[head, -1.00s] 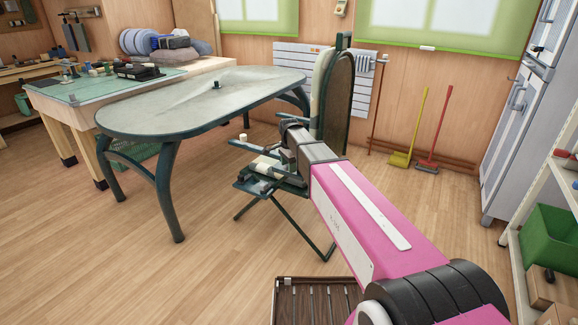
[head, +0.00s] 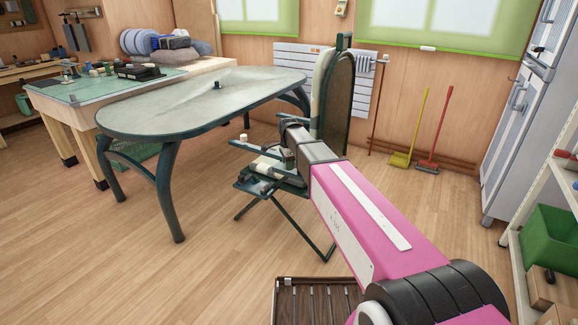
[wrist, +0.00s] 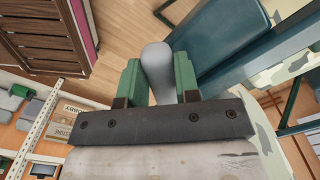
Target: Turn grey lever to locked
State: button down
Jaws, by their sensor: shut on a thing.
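A grey lever (wrist: 157,66) with a rounded, pale end shows in the wrist view between the two green fingers of my gripper (wrist: 159,80). The fingers are shut on it, one at each side. The lever's base and any locked marking are hidden from me. In the head view my gripper (head: 279,160) is beside the dark green folding chair, low over its seat. The lever cannot be made out clearly there.
The folding chair (head: 338,105) stands upright by the arm, with an oval table (head: 205,95) to its left. A slatted brown crate (head: 318,300) is on the floor in front. A white shelf with a green bin (head: 549,240) stands at right. Open floor lies at left.

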jog(key=w+m, duration=0.1)
jog(key=m, duration=0.1)
jog(key=w+m, duration=0.1)
jog(key=m, duration=0.1)
jog(key=shift+w+a+m, duration=0.2)
jog(key=shift+m, duration=0.1)
jog(key=shift+w+d+m, duration=0.2)
jog(key=shift+w+m, duration=0.4)
jog(key=shift+m, duration=0.7)
jog(key=shift+w+d+m, duration=0.2)
jog(key=shift+w+m, duration=0.4)
jog(key=shift+m, duration=0.7)
jog(key=c, duration=0.8)
grip_release()
jog(key=shift+c, duration=0.2)
notch_tip(320, 180, up, 11)
jog(key=shift+f, duration=0.1)
